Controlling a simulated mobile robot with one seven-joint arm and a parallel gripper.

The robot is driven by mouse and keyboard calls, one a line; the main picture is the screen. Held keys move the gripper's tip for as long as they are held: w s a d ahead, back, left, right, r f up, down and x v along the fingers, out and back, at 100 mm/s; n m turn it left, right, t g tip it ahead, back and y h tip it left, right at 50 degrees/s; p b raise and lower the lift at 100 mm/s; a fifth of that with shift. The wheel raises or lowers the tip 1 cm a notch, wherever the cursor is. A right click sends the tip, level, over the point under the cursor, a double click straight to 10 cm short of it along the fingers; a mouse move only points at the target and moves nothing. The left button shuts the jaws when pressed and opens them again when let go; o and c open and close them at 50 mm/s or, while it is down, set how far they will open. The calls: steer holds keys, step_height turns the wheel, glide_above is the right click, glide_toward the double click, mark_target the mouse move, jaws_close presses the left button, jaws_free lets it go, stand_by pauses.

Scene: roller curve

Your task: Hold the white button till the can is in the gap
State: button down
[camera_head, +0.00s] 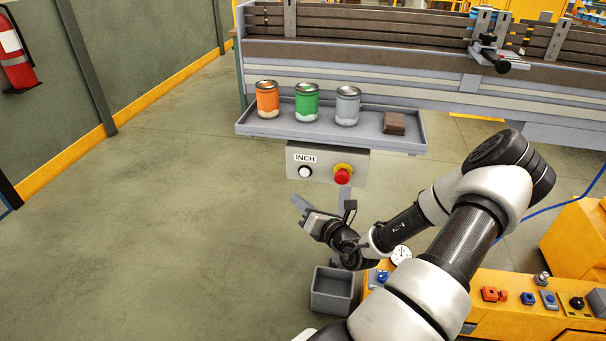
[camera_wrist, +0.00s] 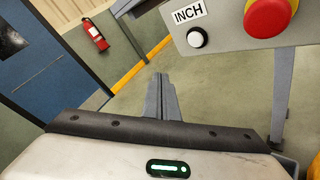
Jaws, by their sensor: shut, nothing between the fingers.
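The white button (camera_head: 305,172) is on the left of a grey control box (camera_head: 325,178), under an INCH label. In the wrist view, the white button (camera_wrist: 196,38) shows up and to the right of the fingers. My gripper (camera_head: 300,203) is shut and empty, below and in front of the box. In the wrist view, the fingers of my gripper (camera_wrist: 161,80) are together and apart from the button. An orange can (camera_head: 267,99), a green can (camera_head: 307,103) and a grey can (camera_head: 347,106) stand upright on a grey tray (camera_head: 250,128). I cannot make out the gap.
A red button (camera_head: 342,176) on a yellow base sits right of the white one. A brown block (camera_head: 394,123) lies on the tray. A conveyor with side rails (camera_head: 380,50) runs behind. A grey bin (camera_head: 332,291) stands below my gripper. Open floor (camera_head: 160,220) lies left.

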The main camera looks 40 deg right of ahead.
mark_target(305, 172)
steer(key=w+d+b, duration=0.2)
steer(key=w+d, duration=0.3)
steer(key=d, duration=0.1)
steer(key=shift+w+d, duration=0.3)
steer(key=shift+w, duration=0.1)
steer(key=shift+d+r, duration=0.1)
stand_by(2.2)
steer(key=shift+w+d, duration=0.25)
